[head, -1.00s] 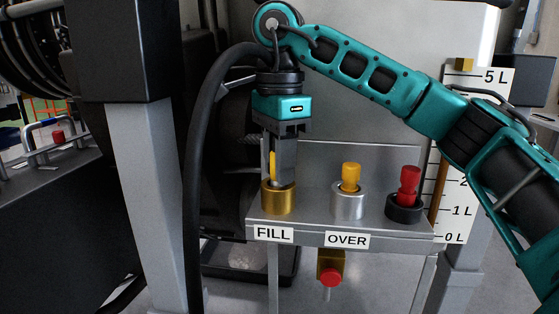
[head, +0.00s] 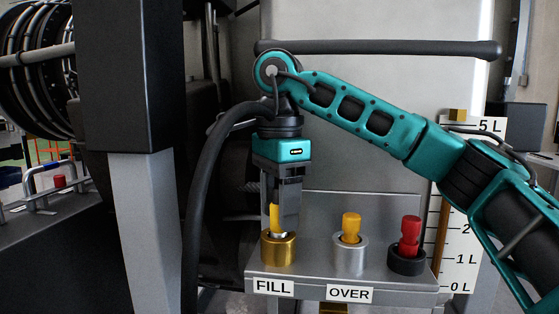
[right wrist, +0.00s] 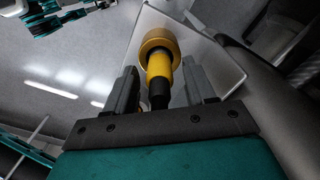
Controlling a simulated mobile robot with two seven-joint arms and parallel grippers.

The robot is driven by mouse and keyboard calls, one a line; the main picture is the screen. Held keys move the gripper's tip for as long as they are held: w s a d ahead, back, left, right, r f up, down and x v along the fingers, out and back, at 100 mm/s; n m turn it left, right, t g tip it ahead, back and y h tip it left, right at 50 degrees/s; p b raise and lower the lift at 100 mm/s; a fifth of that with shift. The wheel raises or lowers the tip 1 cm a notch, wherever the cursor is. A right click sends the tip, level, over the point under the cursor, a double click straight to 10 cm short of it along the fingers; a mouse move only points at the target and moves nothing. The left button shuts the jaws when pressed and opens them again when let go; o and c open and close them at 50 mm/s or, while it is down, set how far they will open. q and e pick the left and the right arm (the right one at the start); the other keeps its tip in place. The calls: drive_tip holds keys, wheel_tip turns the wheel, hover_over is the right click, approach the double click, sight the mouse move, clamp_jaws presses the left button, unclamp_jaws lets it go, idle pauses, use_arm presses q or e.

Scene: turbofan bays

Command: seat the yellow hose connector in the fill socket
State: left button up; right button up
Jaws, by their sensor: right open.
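The yellow hose connector (head: 274,219) stands upright at the brass fill socket (head: 278,250), above the FILL label. My right gripper (head: 284,226) points straight down over it and partly hides it. In the right wrist view the yellow connector (right wrist: 159,68) runs between my two spread fingers (right wrist: 161,82), with its far end within the brass collar of the socket (right wrist: 158,42). A visible gap separates the fingers from the connector on each side. How deep the connector sits cannot be told.
A silver socket (head: 350,259) with a yellow plug (head: 351,226) stands above the OVER label. A black socket (head: 407,262) with a red plug (head: 410,231) is right of it. A litre scale (head: 461,232) stands behind. A thick black hose (head: 203,205) hangs left of my gripper.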

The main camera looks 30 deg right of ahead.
wheel_tip(320, 180, up, 11)
drive_tip(key=shift+f, duration=0.1)
idle(0.4)
idle(0.4)
